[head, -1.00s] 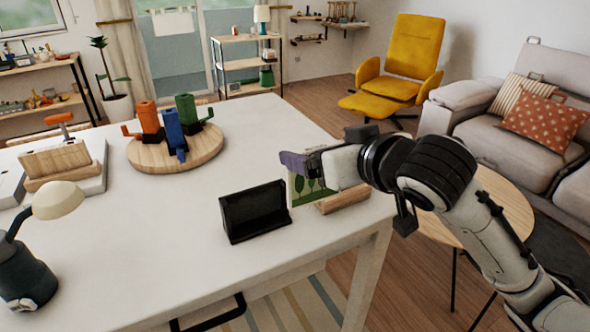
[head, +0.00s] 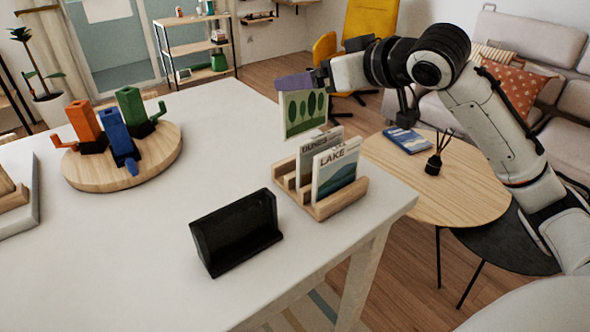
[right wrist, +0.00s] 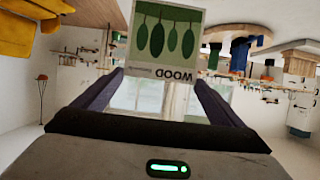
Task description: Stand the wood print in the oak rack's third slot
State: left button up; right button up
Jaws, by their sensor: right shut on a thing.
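The wood print (head: 303,113) is a small pale card with dark green trees. My right gripper (head: 303,83) is shut on its top edge and holds it upright, in the air above the far left end of the oak rack (head: 347,198). In the right wrist view the print (right wrist: 165,38) appears upside down between the fingertips (right wrist: 160,78), with the word WOOD readable. The rack holds a lake print (head: 334,172) at the front and a dunes print (head: 307,152) behind it. The print's lower edge appears clear of the rack. My left gripper is out of view.
A black stand (head: 236,232) sits on the white table left of the rack. A round wooden board (head: 130,165) with orange, blue and green objects lies further left. A round side table (head: 440,190) with a book and a diffuser stands beyond the table's right edge.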

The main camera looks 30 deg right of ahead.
jog(key=b, duration=0.1)
send_over(306, 125)
jog(key=s, duration=0.2)
notch_tip(306, 125, down, 6)
jog(key=shift+s+d+r, duration=0.1)
jog(key=shift+s, duration=0.05)
notch_tip(306, 125, down, 5)
jog(key=shift+r+b, duration=0.2)
jog(key=shift+b, duration=0.15)
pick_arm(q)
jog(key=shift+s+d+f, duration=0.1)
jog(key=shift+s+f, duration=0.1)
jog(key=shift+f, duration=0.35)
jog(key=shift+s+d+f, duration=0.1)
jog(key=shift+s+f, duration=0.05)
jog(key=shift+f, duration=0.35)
pick_arm(e)
jog(key=shift+f, duration=0.1)
jog(key=o, duration=1.1)
